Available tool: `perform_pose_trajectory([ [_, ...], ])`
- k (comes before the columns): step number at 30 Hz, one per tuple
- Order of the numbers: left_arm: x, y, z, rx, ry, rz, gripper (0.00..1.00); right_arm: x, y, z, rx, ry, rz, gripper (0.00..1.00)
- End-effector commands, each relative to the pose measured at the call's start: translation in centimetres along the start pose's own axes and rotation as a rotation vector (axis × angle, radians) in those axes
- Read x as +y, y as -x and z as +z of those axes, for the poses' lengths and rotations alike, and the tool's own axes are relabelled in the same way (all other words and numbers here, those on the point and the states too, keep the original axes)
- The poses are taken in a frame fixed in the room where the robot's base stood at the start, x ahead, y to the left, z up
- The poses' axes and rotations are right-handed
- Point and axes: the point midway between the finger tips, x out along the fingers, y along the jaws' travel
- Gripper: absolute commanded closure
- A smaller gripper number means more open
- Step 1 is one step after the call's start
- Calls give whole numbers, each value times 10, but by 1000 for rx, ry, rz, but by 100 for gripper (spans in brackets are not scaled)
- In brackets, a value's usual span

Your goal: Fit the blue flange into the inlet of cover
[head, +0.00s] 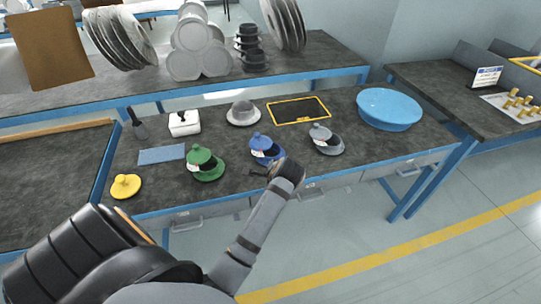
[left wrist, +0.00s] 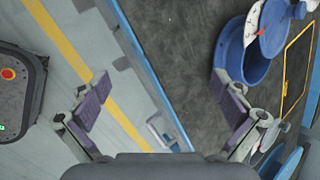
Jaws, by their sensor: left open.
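The blue flange (head: 266,150) is a hat-shaped piece with a wide rim and a pale label, standing near the front edge of the bench. In the left wrist view the blue flange (left wrist: 258,66) is at the upper right, beside one finger and outside the jaws. My left gripper (head: 270,172) is at the bench's front edge, close to the flange; its fingers are mostly hidden there by my wrist. In the left wrist view my left gripper (left wrist: 162,85) is open and empty. A pale grey domed piece (head: 243,113) stands farther back; I cannot tell whether it is the cover.
A green flange (head: 205,164) stands left of the blue one, a grey one (head: 325,140) right. A yellow knobbed disc (head: 125,186), blue pad (head: 162,155), white box (head: 184,123), yellow-framed mat (head: 298,110) and blue basin (head: 390,109) lie on the bench. Bare bench shows between them.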

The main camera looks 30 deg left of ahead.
Motion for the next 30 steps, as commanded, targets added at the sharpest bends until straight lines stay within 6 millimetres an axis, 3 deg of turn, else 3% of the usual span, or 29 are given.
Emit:
perform_pose_trajectory([
  [9, -100, 39, -30, -198, -657, -12, 0, 4, 0, -1, 2, 2, 5, 47],
  [12, -117, 51, -34, -242, -787, -2, 0, 4, 0, -1, 2, 2, 5, 47],
  [17, -123, 55, -34, -261, -843, 5, 0, 4, 0, -1, 2, 2, 5, 47],
  [25, -127, 14, -23, -263, -840, 5, 0, 4, -4, -1, 2, 2, 5, 47],
  [30, -128, 4, -21, -259, -838, 4, 0, 4, -4, -1, 1, 2, 5, 47],
])
